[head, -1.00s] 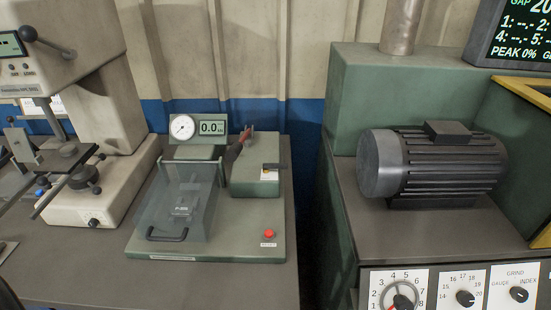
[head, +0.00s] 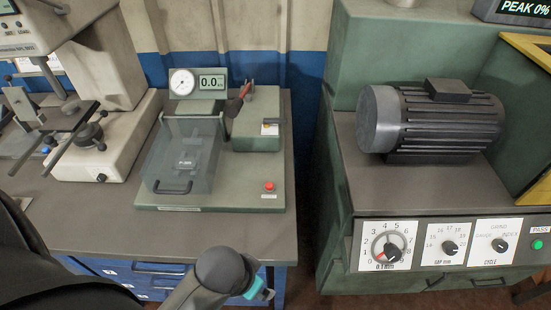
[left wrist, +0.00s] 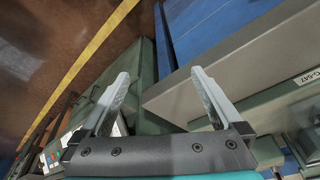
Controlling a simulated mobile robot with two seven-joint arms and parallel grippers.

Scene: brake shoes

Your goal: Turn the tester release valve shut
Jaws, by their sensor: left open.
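The tester (head: 215,200) is a green bench unit with a round gauge (head: 182,83), a display (head: 212,83) reading 0.0, a clear guard (head: 185,155) and a red-handled lever (head: 237,101). On its green block at the right is a small yellow-and-dark part (head: 270,123) above a white label. I cannot tell for sure whether this is the release valve, or its setting. My left gripper (head: 265,292) is low in front of the bench, apart from the tester. In the left wrist view its two fingers (left wrist: 160,88) are spread and empty. My right gripper is not in view.
A red button (head: 269,186) is at the tester's front right. A beige instrument (head: 110,140) stands left on the grey bench. A gap separates the bench from the green machine (head: 345,190) with a motor (head: 430,120) and dials. The bench has blue drawers (head: 160,269) below.

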